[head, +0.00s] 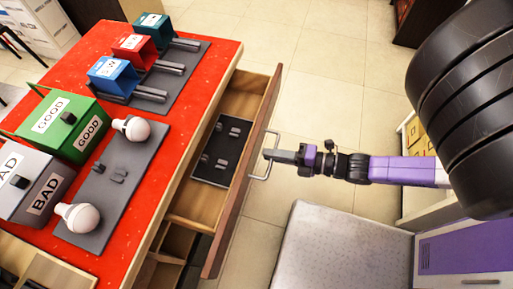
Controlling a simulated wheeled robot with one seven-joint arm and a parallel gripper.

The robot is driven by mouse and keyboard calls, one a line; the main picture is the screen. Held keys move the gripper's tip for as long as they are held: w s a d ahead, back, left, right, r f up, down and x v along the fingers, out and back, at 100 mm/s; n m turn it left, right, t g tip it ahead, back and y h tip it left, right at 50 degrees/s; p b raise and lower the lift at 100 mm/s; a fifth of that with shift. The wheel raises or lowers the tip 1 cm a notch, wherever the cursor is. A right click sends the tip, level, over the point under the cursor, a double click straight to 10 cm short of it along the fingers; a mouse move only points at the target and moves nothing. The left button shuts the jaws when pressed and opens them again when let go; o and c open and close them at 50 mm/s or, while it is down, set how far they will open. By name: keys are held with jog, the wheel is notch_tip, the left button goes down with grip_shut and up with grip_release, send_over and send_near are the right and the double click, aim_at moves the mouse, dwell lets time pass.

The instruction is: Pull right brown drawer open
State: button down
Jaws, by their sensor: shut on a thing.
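The brown drawer (243,169) is pulled out from the red-topped table (190,120), with its interior showing. Inside it lies a dark tray (222,150) with small dark fittings. The metal handle (258,178) is on the outer side of the drawer front. My gripper (272,156) comes in from the right and is shut on the handle near its upper end. The fingertips are small in this view, and the fine contact is hard to see.
On the tabletop are blue (112,77), red (135,50) and green (75,125) boxes, a grey box (40,188) and two white bulbs (132,129). A grey padded seat (335,250) stands below my arm. Tiled floor (320,100) is open beyond the drawer.

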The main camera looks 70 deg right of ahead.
jog(key=shift+f+v, duration=0.2)
jog(key=shift+v, duration=0.75)
jog(key=shift+f+v, duration=0.2)
jog(key=shift+v, duration=0.8)
jog(key=shift+f+v, duration=0.2)
jog(key=shift+v, duration=0.75)
jog(key=c, duration=1.5)
grip_release()
jog(key=v, duration=0.8)
jog(key=shift+w+a, duration=0.1)
